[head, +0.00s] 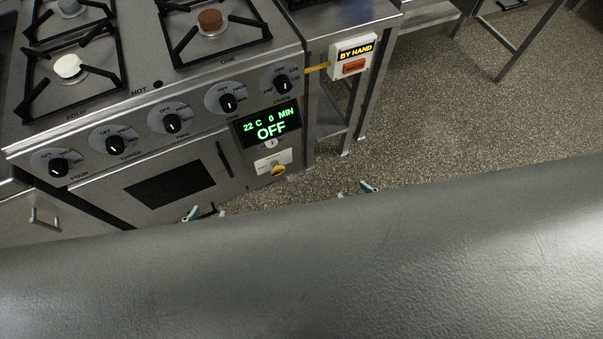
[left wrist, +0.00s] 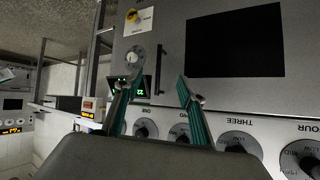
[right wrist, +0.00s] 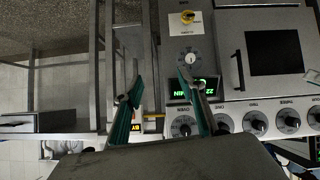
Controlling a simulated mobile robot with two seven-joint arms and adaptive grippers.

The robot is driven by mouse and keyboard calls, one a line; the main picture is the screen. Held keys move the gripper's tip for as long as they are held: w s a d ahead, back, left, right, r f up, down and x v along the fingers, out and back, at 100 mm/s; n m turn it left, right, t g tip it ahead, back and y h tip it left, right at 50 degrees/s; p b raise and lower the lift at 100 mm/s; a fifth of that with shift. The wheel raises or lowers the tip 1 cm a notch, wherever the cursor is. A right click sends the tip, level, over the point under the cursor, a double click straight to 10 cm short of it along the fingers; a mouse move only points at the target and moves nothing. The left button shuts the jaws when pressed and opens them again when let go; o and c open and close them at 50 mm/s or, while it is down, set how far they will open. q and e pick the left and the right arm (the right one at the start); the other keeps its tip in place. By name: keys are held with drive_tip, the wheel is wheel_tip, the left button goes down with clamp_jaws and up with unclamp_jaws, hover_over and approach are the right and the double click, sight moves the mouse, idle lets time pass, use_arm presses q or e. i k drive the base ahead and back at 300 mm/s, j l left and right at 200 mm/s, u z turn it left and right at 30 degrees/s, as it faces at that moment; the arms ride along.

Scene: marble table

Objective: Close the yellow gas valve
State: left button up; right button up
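The yellow gas valve (head: 278,171) is a small round yellow knob on a white plate low on the stove's front, below the green display. It also shows at the top of the left wrist view (left wrist: 131,15) and the right wrist view (right wrist: 187,17). My left gripper (head: 205,212) is left of and below the valve in the head view, and only its fingertips show. My right gripper (head: 354,191) is to the right of the valve. In the wrist views the left fingers (left wrist: 159,78) and right fingers (right wrist: 159,83) are spread, with nothing between them. Neither gripper touches the valve.
The stove front (head: 140,190) carries several black knobs and a display reading OFF (head: 268,126). Speckled floor (head: 450,110) is open at right. A grey surface hides the head view's lower part.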

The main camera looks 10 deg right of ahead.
sight(278, 171)
drive_tip(key=l, duration=0.75)
drive_tip(key=k+l, duration=0.15)
drive_tip(key=l, duration=1.35)
drive_tip(key=k, duration=0.05)
